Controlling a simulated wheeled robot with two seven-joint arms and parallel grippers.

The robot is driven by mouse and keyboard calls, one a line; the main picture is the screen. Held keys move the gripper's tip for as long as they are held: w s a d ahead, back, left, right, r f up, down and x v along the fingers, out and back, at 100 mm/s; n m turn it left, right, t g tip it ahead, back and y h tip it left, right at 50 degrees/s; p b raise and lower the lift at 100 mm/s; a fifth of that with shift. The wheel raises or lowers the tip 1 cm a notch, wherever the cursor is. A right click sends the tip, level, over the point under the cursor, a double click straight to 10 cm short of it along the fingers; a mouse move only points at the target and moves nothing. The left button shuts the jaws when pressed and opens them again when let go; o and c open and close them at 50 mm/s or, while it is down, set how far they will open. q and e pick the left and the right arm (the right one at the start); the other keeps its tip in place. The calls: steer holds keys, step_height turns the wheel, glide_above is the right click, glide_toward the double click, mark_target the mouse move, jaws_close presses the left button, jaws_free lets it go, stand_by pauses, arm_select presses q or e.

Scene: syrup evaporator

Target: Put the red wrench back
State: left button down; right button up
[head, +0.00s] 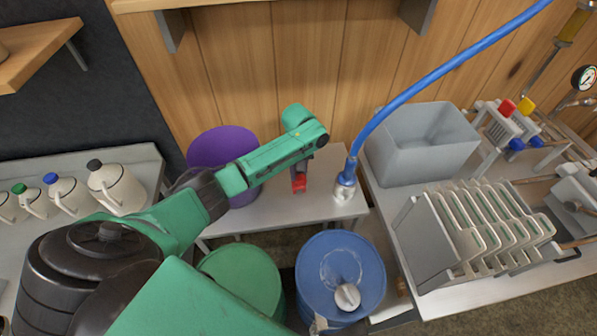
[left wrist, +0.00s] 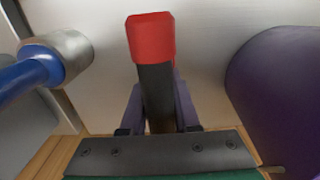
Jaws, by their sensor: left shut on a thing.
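My left gripper (head: 301,168) reaches over the small grey table between the purple bin and the blue hose. It is shut on the red wrench (head: 299,184), whose red end points down towards the table top. The left wrist view shows the wrench (left wrist: 151,38) with its red end and dark shaft, the shaft between the fingers of the gripper (left wrist: 156,108). I cannot tell whether the red end touches the table. My right gripper is not in view.
The purple bin (head: 215,147) stands close on the left, the blue hose's metal nozzle (head: 345,187) on the right. A green drum (head: 243,278) and a blue drum (head: 340,255) stand in front. A grey tub (head: 420,145) and a rack of plates (head: 470,230) are at right.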

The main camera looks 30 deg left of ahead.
arm_select(q)
steer(key=shift+f, duration=0.45)
steer(key=c, duration=0.6)
jaws_free()
steer(key=shift+o, duration=0.2)
steer(key=o, duration=0.6)
steer(key=shift+c, duration=0.2)
step_height(320, 180, up, 8)
steer(key=p, duration=0.9)
steer(key=shift+r, duration=0.1)
